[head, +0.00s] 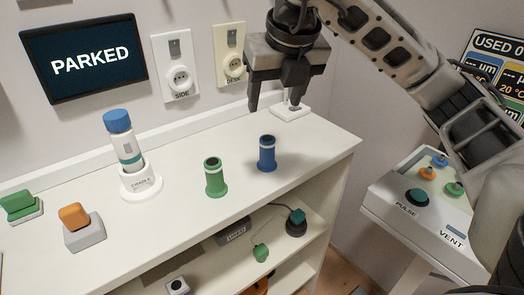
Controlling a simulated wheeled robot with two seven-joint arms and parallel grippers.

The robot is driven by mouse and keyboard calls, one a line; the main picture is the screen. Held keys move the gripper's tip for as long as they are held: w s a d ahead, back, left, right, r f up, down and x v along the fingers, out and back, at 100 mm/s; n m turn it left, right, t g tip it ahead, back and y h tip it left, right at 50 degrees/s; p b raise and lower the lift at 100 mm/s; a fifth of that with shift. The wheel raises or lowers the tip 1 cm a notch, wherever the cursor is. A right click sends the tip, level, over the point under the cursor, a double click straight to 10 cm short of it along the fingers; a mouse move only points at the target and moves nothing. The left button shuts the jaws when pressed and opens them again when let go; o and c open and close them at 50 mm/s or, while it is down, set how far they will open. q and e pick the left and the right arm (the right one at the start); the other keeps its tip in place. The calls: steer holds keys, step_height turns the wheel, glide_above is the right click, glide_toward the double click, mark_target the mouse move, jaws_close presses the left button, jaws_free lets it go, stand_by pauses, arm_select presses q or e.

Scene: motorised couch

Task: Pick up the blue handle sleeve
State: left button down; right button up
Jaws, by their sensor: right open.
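The blue handle sleeve (267,154) stands upright on the white shelf top, right of the green sleeve (215,178). It is a short tube with a dark open top, a pale band and a wider foot. My right gripper (273,106) is open and empty, fingers pointing down, above and behind the blue sleeve in the picture and apart from it. My left gripper is not in view.
A blue-capped bottle (122,140) stands in a white cradle (142,184) at left. Orange (74,217) and green (20,206) blocks sit farther left. A white fixture (291,111) is by the wall. A control console (420,195) stands at right.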

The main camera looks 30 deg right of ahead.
mark_target(269, 140)
steer(key=x, duration=0.3)
steer(key=b+x, duration=0.1)
steer(key=x, duration=0.6)
steer(key=shift+w+d+f+b, duration=0.1)
steer(key=shift+d+b, duration=0.15)
steer(key=shift+b, duration=0.1)
steer(key=shift+p+x, duration=0.35)
steer(key=shift+x, duration=2.25)
steer(key=shift+d, duration=0.1)
steer(key=c, duration=1.1)
